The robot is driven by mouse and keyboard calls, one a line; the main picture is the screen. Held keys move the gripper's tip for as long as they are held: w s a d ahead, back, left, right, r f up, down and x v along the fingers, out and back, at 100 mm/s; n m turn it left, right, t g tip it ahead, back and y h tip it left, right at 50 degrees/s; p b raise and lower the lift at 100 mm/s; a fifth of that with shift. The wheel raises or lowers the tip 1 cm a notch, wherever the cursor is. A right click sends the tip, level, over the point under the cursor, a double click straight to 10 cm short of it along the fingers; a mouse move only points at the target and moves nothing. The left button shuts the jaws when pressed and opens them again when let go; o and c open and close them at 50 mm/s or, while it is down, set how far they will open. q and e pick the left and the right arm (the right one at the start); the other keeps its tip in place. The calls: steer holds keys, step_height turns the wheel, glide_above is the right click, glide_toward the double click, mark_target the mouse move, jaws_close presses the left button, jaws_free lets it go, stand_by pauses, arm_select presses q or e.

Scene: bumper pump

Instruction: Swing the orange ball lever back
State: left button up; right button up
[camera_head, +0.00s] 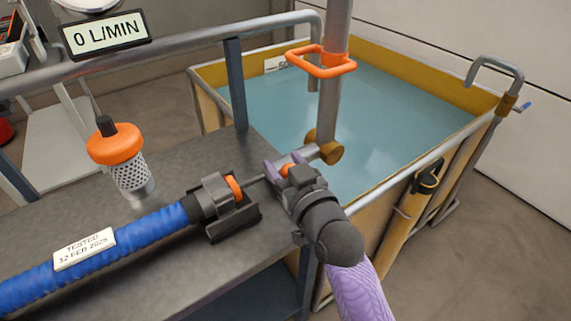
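The orange ball (287,169) shows as a small patch of orange between the fingers of my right gripper (284,162). My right gripper comes in from the lower right, with one purple finger on each side of the orange. The gripper body hides part of the ball, so I cannot tell whether the fingers press on it. The coupling sits on the grey bench at the end of a blue hose (140,238), with an orange ring at its right end. My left gripper is not in view.
An orange-topped strainer (116,146) stands on the bench (185,156). A display (105,36) reads 0 L/MIN. A water-filled tank (403,72) lies beyond the bench, with an upright pipe and orange handle (322,64). A rail (180,45) runs along the bench's back.

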jaws_close()
stand_by(1.0)
